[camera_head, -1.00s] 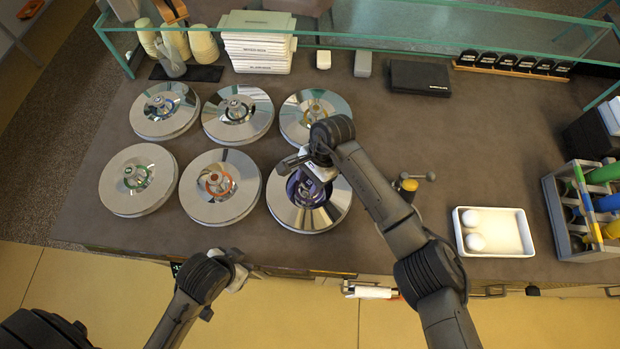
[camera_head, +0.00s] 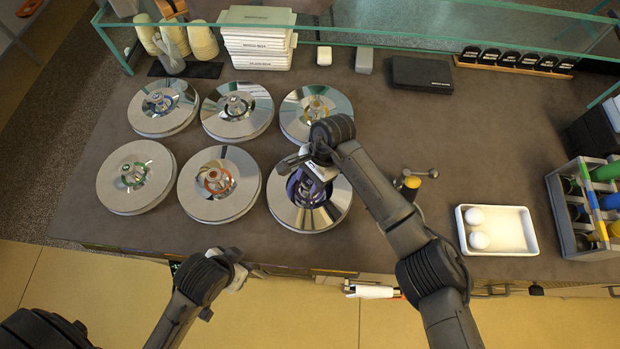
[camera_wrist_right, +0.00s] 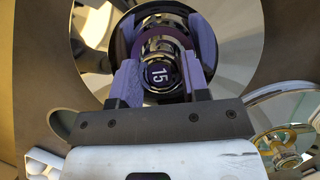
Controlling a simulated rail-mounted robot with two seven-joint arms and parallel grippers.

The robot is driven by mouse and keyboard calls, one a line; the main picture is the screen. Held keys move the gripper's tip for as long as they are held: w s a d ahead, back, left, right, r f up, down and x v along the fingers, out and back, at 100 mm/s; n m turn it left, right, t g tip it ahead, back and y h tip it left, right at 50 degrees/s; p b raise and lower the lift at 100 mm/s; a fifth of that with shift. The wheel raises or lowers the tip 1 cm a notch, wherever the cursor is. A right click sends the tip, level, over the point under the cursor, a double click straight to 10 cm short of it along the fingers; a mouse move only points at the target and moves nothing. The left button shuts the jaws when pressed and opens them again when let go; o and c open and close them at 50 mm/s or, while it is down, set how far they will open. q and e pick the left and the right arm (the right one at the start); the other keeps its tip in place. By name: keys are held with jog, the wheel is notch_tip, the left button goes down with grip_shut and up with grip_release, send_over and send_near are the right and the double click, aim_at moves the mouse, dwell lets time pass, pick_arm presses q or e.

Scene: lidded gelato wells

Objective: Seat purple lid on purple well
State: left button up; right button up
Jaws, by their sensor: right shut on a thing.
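The purple well (camera_head: 310,217) is the front right one of the steel-collared wells. My right gripper (camera_head: 307,190) is over its middle, pointing down. In the right wrist view the gripper (camera_wrist_right: 160,75) is shut on the dark, shiny knob of the purple lid (camera_wrist_right: 161,45), whose top is marked 15. Part of a purple ring shows around the knob, inside the steel collar (camera_wrist_right: 237,40). The fingers hide much of the lid, and I cannot tell whether it rests fully in the well. My left gripper (camera_head: 238,275) hangs in front of the counter edge, away from the wells; its jaws are unclear.
An orange-ringed well (camera_head: 198,204) stands close on the left, and a yellow-ringed well (camera_head: 338,105) is just behind. The counter right of my right arm is mostly clear.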

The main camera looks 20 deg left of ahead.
pick_arm(q)
jog(key=shift+f, duration=0.1)
pick_arm(e)
jog(key=o, duration=0.8)
jog(key=shift+f, duration=0.1)
jog(key=o, duration=0.6)
jog(key=shift+c, duration=0.2)
jog(key=shift+w+d+r, duration=0.1)
jog(key=shift+r, duration=0.3)
pick_arm(q)
jog(key=shift+w+a+r+p, duration=0.5)
jog(key=shift+w+r+p, duration=0.15)
jog(key=shift+p, duration=0.5)
pick_arm(e)
jog(key=v, duration=0.6)
jog(key=shift+w+r, duration=0.1)
jog(key=shift+w, duration=0.05)
pick_arm(q)
jog(key=shift+s+r, duration=0.1)
jog(key=shift+r, duration=0.05)
pick_arm(e)
jog(key=shift+w+d+r, duration=0.1)
jog(key=shift+w+r, duration=0.05)
jog(key=shift+r, duration=0.35)
pick_arm(q)
jog(key=shift+d, duration=0.2)
